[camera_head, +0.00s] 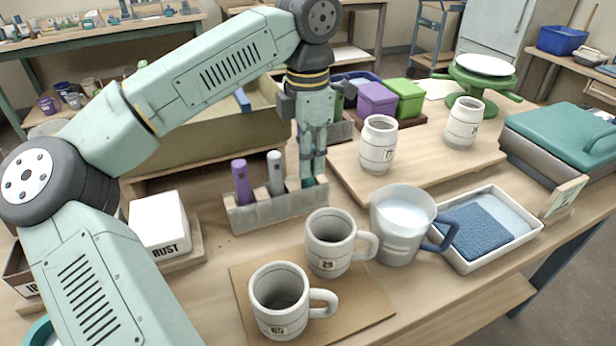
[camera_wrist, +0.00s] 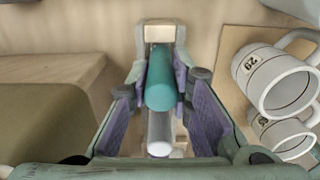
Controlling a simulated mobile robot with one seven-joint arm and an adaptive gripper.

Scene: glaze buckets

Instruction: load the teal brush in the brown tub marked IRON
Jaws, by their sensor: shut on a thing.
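My gripper (camera_head: 313,160) points down at the right end of the grey brush rack (camera_head: 270,211). It is shut on the teal brush (camera_wrist: 159,82), which lies between the purple-lined fingers (camera_wrist: 161,100) in the wrist view.
A purple brush (camera_head: 241,183) and a grey brush (camera_head: 275,173) stand in the rack. A white RUST tub (camera_head: 159,222) is left of it. Mugs (camera_head: 331,243) (camera_head: 279,300), a jug (camera_head: 400,222) and a tray with a blue pad (camera_head: 480,228) stand to the right.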

